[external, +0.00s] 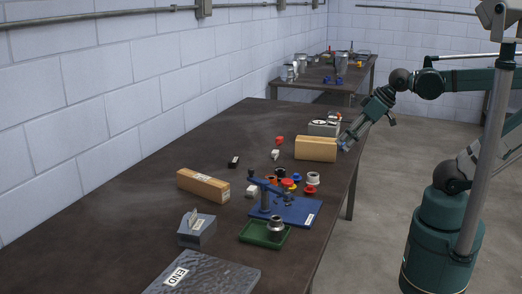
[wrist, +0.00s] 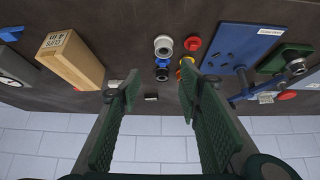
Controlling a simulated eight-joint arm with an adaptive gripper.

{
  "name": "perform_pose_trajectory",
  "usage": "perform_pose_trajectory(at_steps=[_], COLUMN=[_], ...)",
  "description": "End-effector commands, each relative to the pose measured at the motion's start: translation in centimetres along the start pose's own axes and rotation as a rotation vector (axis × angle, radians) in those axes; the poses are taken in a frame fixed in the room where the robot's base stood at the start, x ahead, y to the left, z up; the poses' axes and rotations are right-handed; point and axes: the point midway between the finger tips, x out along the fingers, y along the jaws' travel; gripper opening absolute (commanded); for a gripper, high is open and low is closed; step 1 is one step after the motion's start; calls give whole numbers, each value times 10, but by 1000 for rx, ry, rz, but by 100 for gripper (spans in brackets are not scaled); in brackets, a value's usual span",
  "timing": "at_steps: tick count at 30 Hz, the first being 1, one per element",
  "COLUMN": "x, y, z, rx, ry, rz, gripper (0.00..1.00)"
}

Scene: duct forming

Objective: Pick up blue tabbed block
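A small blue piece, apparently the blue tabbed block (external: 343,147), lies near the right edge of the dark table, beside the tan box, partly hidden by my fingers in the external view. In the wrist view a blue piece (wrist: 11,34) shows at the far left edge, outside the span of my fingers; its tabs are too small to make out. My gripper (external: 347,138) points down and left over the table edge. In the wrist view its two green-padded fingers (wrist: 152,90) stand wide apart with nothing between them.
The tan box (external: 315,149) stands close to the blue piece, with a grey device (external: 324,129) behind it. Red, white and black fittings and a blue fixture (external: 290,211) lie nearer the camera. The wall runs along the table's left side.

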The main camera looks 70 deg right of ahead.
Motion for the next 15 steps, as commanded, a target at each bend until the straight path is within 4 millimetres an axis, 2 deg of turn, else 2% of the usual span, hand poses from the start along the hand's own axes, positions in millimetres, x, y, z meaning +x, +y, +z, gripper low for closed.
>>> perform_pose_trajectory(at_steps=[8,15], x=[1,3], y=[14,35], z=[-12,-26], rx=[60,140], ry=[-18,-42], rz=[28,67], gripper=[35,35])
